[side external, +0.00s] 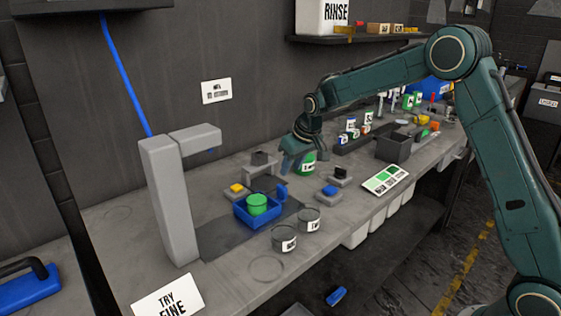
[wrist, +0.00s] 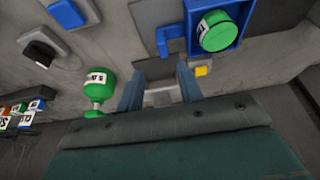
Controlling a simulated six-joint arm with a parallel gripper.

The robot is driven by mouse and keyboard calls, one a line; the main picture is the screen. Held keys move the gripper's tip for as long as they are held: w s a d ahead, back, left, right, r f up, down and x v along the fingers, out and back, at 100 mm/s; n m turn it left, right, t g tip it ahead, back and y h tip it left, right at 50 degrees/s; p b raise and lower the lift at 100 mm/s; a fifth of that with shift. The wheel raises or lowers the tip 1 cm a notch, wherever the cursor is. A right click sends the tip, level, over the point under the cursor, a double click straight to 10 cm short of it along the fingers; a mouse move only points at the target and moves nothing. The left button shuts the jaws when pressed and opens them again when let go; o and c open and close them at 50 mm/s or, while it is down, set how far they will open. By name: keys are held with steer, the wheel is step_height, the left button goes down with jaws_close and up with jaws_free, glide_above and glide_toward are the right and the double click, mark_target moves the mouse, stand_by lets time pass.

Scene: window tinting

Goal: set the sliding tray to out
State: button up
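The sliding tray (side external: 244,217) is a blue open box on the bench, with a green round container (side external: 257,204) sitting in it. A blue upright handle (side external: 282,193) stands at its right end. In the wrist view the tray (wrist: 190,22) is at the top right, with its handle (wrist: 162,42) to its left. My gripper (side external: 290,168) hangs above the bench, behind and to the right of the tray, touching neither tray nor handle. In the wrist view its two fingers (wrist: 159,85) are apart with nothing held between them.
A grey post with an overhanging arm (side external: 168,195) stands left of the tray. Two grey labelled cups (side external: 285,239) stand in front. A green labelled bottle (side external: 307,164) is close beside my gripper. A small grey stand (side external: 262,168), a yellow button (side external: 237,188) and a blue button (side external: 329,191) are nearby.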

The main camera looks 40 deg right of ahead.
steer(key=shift+v, duration=2.15)
steer(key=s+a+r, duration=0.2)
steer(key=s+r, duration=0.3)
steer(key=s, duration=0.4)
steer(key=s+a+r, duration=0.1)
steer(key=s+r, duration=0.5)
steer(key=s, duration=0.3)
steer(key=s+a+f, duration=0.1)
steer(key=s, duration=0.9)
steer(key=s+a+f+t, duration=0.1)
steer(key=s+f, duration=0.1)
steer(key=s, duration=0.8)
